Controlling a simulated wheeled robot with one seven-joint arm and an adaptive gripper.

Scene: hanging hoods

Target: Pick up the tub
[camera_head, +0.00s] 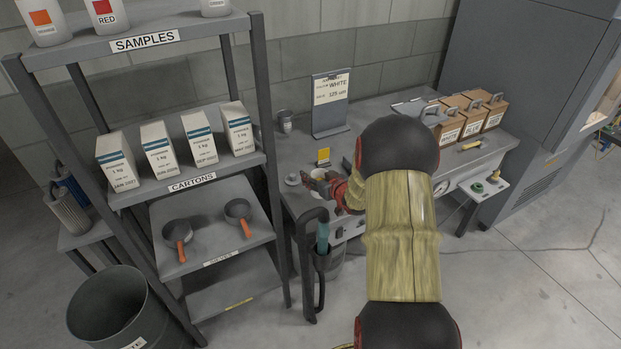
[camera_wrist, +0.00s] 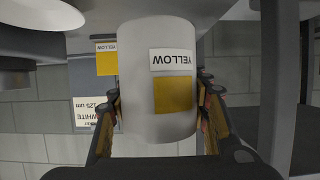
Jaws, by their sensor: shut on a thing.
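The tub (camera_wrist: 158,40) is pale grey with a yellow square and the word YELLOW, upside down in the wrist view. My gripper (camera_wrist: 158,118) is shut on it, with one finger on each side of its wall. In the head view my red and dark gripper (camera_head: 326,184) is over the left part of the bench, and only a bit of the tub's pale rim (camera_head: 318,173) shows. I cannot tell whether the tub touches the bench.
A small yellow card (camera_head: 323,155) and a sign reading WHITE (camera_head: 331,88) stand behind. A metal cup (camera_head: 286,122) is at the back left. The shelf rack (camera_head: 265,120) stands close on the left. Several boxes (camera_head: 471,118) fill the bench's back right.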

